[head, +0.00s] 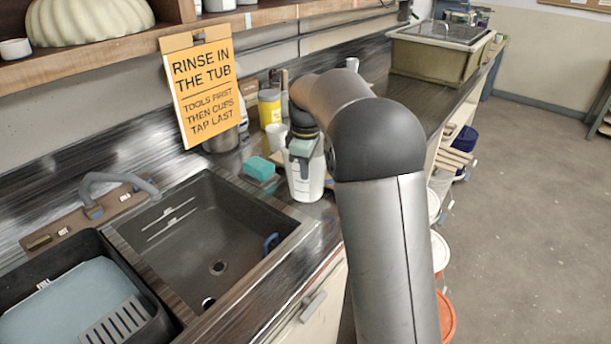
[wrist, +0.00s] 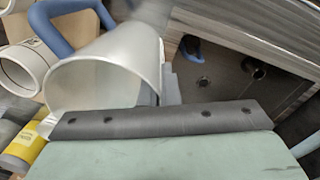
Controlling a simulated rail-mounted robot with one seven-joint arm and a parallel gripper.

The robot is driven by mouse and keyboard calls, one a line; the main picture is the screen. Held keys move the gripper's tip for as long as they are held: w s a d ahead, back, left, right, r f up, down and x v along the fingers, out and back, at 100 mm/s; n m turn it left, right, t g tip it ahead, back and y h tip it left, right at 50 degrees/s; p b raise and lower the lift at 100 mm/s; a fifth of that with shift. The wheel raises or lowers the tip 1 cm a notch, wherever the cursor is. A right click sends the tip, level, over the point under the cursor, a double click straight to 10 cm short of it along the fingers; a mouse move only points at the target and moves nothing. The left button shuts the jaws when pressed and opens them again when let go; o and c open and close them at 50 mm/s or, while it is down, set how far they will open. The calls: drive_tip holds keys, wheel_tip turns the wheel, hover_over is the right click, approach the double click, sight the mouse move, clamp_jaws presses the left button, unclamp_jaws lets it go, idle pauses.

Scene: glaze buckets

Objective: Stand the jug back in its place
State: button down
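The jug (head: 307,180) is white with dark marks on its wall. In the head view it is upright at the sink's right corner, below my gripper (head: 303,150). The wrist view looks into its open mouth (wrist: 108,75), with its blue handle (wrist: 58,30) on the far left side. Whether the jug's base touches the counter is unclear.
The empty sink (head: 215,240) is left of the jug. A teal sponge (head: 258,168) lies close by. A yellow-labelled container (head: 269,106) and a pale cup (head: 277,136) stand behind. The hanging orange sign (head: 200,90) is to the upper left. A lidded tub (head: 440,52) stands farther back.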

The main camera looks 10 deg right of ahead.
drive_tip(key=shift+f, duration=1.45)
drive_tip(key=shift+f+b, duration=0.3)
drive_tip(key=shift+f, duration=0.2)
drive_tip(key=c, duration=1.7)
unclamp_jaws()
